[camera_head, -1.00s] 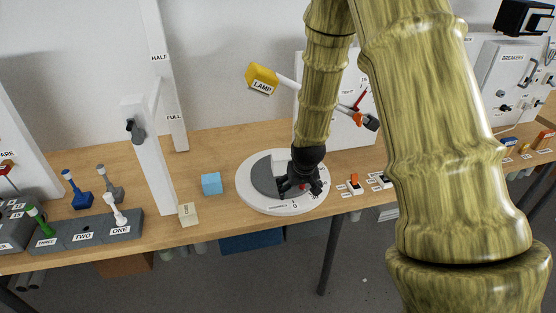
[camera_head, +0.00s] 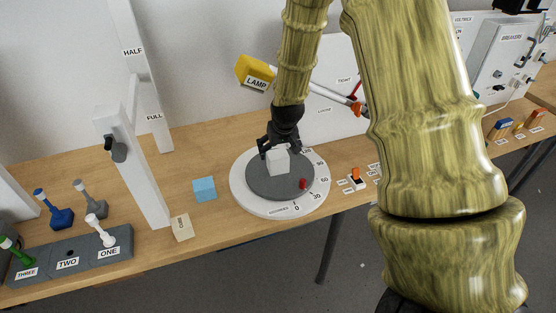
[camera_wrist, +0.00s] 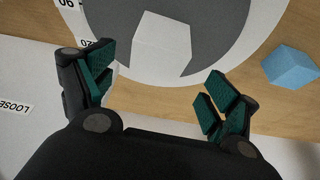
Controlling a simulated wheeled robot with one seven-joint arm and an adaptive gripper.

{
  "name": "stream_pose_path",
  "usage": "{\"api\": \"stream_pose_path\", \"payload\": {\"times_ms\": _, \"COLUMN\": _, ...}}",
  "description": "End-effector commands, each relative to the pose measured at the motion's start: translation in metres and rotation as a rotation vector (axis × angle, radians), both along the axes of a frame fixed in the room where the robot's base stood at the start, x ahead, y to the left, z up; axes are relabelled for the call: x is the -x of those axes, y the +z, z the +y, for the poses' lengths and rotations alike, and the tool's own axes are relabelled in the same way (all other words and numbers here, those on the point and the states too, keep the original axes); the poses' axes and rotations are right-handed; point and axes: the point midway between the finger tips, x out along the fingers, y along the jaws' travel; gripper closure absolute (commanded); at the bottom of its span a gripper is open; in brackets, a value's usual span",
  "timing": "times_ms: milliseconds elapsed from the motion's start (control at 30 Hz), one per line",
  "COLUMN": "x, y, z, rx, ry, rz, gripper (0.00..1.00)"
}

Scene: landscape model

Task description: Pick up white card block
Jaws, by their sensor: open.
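The white card block (camera_head: 278,161) stands on the dark grey disc (camera_head: 262,183) of a round white dial, toward its back edge. My gripper (camera_head: 279,148) is right behind the block in the head view, with fingers at either side of its top. In the wrist view the block (camera_wrist: 160,42) lies ahead of the fingertips, between their lines, with a gap showing. My gripper's fingers (camera_wrist: 160,82) are spread and empty there. Whether a finger touches the block cannot be told from the head view.
A red knob (camera_head: 303,184) sits on the disc's front right. A light blue cube (camera_head: 204,189) stands left of the dial, near a beige tag block (camera_head: 182,228) and a white post (camera_head: 135,165). A yellow lamp (camera_head: 256,73) hangs behind. An orange switch (camera_head: 356,174) is at right.

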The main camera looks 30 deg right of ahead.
Motion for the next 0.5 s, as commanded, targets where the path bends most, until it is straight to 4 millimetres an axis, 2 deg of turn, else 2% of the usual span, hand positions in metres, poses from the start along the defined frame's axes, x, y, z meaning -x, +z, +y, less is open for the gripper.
{"api": "stream_pose_path", "payload": {"times_ms": 233, "x": -0.008, "y": -0.021, "z": -0.004, "rx": 0.000, "ry": -0.001, "rz": 0.001, "gripper": 0.12}}
{"api": "stream_pose_path", "payload": {"times_ms": 500, "x": -0.011, "y": -0.029, "z": -0.006, "rx": 0.000, "ry": -0.002, "rz": -0.001, "gripper": 0.12}}
